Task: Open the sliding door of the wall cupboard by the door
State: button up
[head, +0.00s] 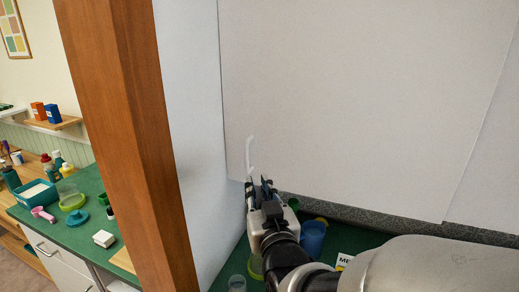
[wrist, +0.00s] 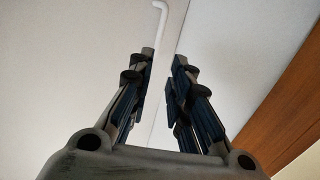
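The sliding door (head: 360,90) is a large plain off-white panel in the head view, its lower edge slanting down to the right. A thin white bar handle (head: 250,155) stands upright near its lower left corner. My gripper (head: 259,182) is just below and in front of the handle. In the wrist view my gripper (wrist: 163,62) has its two dark fingers apart. The white handle (wrist: 160,38) shows beyond the fingertips, in line with the gap and nearer the left finger. Its lower part is partly hidden by that finger; I cannot tell whether they touch.
A brown wooden post (head: 130,130) and a pale side wall (head: 195,120) stand left of the door. Another white panel (head: 490,180) lies to the right. Below is a green counter (head: 222,278) with a blue cup (head: 312,238). Another cluttered counter (head: 90,185) is far left.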

aim_at(247, 156)
jog(key=x, duration=1.7)
jog(key=shift+w+d+r+p, duration=0.1)
jog(key=shift+w+p, duration=0.1)
jog(key=shift+p, duration=0.2)
jog(key=shift+c, duration=0.5)
grip_shut()
